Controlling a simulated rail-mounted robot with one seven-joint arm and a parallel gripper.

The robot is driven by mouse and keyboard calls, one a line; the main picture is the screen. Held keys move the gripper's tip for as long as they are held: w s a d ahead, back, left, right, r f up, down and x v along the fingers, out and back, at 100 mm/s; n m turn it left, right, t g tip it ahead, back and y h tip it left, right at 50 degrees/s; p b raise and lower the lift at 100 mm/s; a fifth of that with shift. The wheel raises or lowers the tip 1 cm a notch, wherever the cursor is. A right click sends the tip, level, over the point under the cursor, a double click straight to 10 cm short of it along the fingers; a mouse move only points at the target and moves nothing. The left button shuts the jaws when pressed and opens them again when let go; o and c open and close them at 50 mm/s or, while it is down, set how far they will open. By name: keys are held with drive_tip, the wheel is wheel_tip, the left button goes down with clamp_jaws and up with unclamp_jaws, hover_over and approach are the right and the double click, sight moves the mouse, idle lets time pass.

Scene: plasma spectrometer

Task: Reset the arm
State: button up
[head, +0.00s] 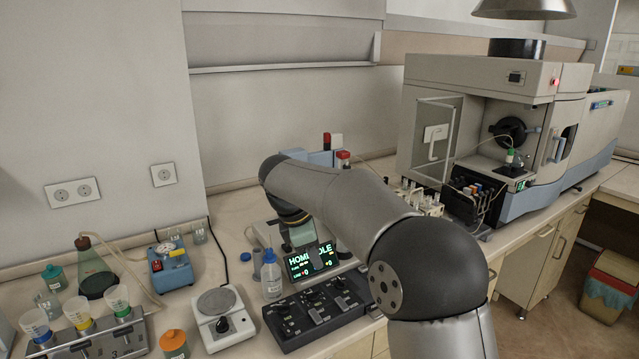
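My arm (340,205) reaches from the lower right up over the bench, and its far end bends down at the left. My gripper (303,238) is at that end, small and partly hidden, in front of a screen with green letters (312,260). I cannot make out its fingers or whether it holds anything. The plasma spectrometer (480,75) stands at the back right with its clear door (437,135) swung open. A small flask with a green cap (513,157) sits at its front.
A black control panel (315,310) and a wash bottle (271,275) are close below my gripper. A balance (222,315), a blue device (170,268), a flask (95,272) and a rack with several funnels (85,345) fill the left. Vials (420,200) stand behind my arm.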

drive_tip(key=s+d+f+m+g+y, duration=0.1)
drive_tip(key=s+d+m, duration=0.55)
drive_tip(key=s, duration=0.35)
drive_tip(key=s+d+f+m+y, duration=0.1)
drive_tip(key=s+d+m, duration=0.4)
drive_tip(key=s+d, duration=0.35)
drive_tip(key=s+d+f+m, duration=0.1)
drive_tip(key=s+f+m, duration=0.2)
drive_tip(key=s, duration=0.4)
drive_tip(key=s+d+f+m+y, duration=0.1)
drive_tip(key=s+d+f+m, duration=0.1)
drive_tip(key=s+f+m, duration=0.2)
drive_tip(key=s+m, duration=0.1)
drive_tip(key=s, duration=0.2)
drive_tip(key=shift+s+d, duration=0.25)
drive_tip(key=shift+s, duration=0.1)
drive_tip(key=shift+m, duration=0.25)
